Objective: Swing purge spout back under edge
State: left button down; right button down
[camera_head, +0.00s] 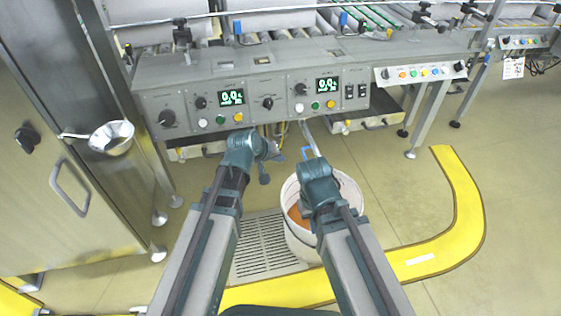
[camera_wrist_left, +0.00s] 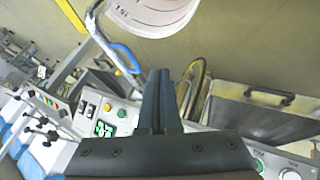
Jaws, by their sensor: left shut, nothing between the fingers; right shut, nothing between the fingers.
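The purge spout (camera_head: 312,139) is a grey metal tube that slants down from under the panel's front edge toward the bucket, with a blue handle (camera_head: 306,153). In the left wrist view the spout (camera_wrist_left: 99,38) and its blue handle (camera_wrist_left: 126,57) lie left of my fingers. My left gripper (camera_head: 273,154) is shut and empty, left of the spout and apart from it; its closed fingers also show in the left wrist view (camera_wrist_left: 161,80). My right gripper (camera_head: 318,172) is shut, above the bucket; its fingertips are hard to make out and its arm hides the spout's lower end.
A white bucket (camera_head: 346,187) with orange contents stands below, beside a floor grate (camera_head: 264,245). The control panel (camera_head: 260,88) spans the back. A steel cabinet (camera_head: 60,170) with a ladle (camera_head: 112,138) stands left. Yellow edging (camera_head: 465,200) curves right; floor there is clear.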

pick_arm(q)
jog(key=w+d+f+b, duration=0.3)
jog(key=w+d+f, duration=0.1)
jog(key=w+d, duration=0.1)
jog(key=shift+d+f+b, duration=0.3)
jog(key=shift+d+f, duration=0.05)
jog(key=shift+d, duration=0.15)
jog(key=shift+d, duration=0.1)
